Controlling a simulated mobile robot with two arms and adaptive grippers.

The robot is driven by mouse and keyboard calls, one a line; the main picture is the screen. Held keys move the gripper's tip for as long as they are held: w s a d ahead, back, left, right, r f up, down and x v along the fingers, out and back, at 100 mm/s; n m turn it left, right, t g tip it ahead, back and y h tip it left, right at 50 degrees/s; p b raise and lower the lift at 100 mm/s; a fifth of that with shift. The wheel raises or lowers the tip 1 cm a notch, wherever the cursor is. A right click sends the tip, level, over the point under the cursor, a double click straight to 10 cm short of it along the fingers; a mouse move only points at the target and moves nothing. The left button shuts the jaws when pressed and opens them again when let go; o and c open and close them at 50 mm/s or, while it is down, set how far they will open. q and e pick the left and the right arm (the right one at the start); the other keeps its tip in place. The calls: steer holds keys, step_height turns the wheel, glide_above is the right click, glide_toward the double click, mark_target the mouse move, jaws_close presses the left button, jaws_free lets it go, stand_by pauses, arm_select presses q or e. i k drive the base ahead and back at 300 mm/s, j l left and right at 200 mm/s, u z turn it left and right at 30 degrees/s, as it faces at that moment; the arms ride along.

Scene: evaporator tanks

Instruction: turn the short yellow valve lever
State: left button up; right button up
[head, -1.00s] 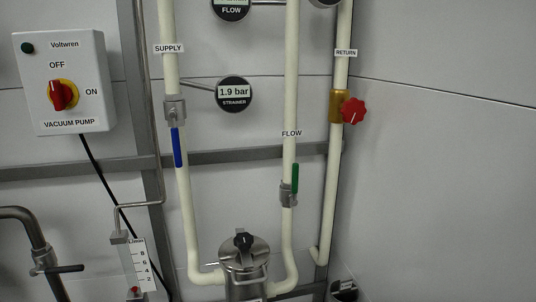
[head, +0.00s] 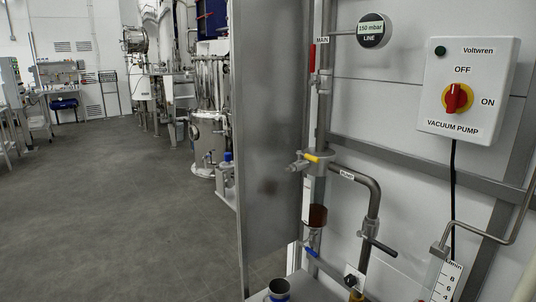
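The short yellow valve lever (head: 311,158) sits on a steel valve (head: 320,163) on the vertical pipe labelled MAIN, just right of the frame's centre. The lever slopes slightly, its upper left end near the valve's left outlet. A side pipe labelled PUMP (head: 352,177) leaves the valve to the right and bends down. Neither of my grippers shows in the head view.
A red lever (head: 312,57) is above on the same pipe, and a blue lever (head: 311,251) is below. A gauge (head: 372,30) reads 150 mbar. The vacuum pump switch box (head: 468,90) hangs at right. A steel panel (head: 270,140) stands left of the pipes. Open floor (head: 120,200) lies further left.

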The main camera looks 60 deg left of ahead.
mark_target(313, 159)
steer(key=u, duration=1.5)
